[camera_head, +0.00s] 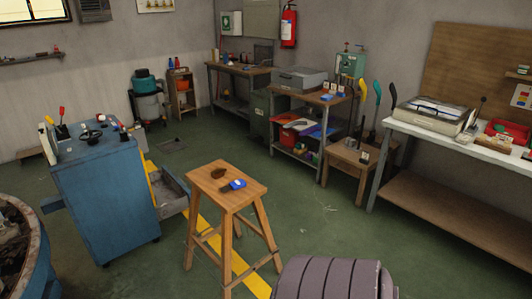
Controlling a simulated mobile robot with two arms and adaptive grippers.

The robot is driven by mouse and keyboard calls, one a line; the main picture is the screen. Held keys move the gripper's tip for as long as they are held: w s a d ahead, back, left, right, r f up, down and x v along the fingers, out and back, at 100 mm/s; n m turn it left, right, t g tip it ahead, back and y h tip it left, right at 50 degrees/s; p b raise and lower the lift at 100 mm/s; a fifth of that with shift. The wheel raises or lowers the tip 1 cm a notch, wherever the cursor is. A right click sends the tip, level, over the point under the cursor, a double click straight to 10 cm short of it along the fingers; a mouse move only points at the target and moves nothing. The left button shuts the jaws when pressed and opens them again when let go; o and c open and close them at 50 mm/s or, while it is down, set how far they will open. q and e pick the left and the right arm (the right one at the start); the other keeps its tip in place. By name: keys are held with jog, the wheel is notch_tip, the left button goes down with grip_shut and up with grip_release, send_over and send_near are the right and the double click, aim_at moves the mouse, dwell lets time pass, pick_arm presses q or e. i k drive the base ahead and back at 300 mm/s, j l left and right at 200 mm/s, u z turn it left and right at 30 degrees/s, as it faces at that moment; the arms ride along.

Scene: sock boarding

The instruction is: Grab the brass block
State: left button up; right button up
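I cannot make out a brass block for certain. A wooden stool (227,172) stands in the middle of the floor. On its seat lie a small dark brown item (219,172) and a small blue item (237,184) with a brownish piece beside it; they are too small to identify. Neither of my grippers is in view.
A blue cabinet (105,190) with tools on top and an open drawer (173,191) stands left of the stool. A round blue container (38,258) is at lower left. A white-topped bench (465,142) is at right. Green floor (320,225) is clear between.

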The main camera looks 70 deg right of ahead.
aim_at(218, 172)
jog(key=z, duration=1.8)
jog(key=i+j, duration=0.05)
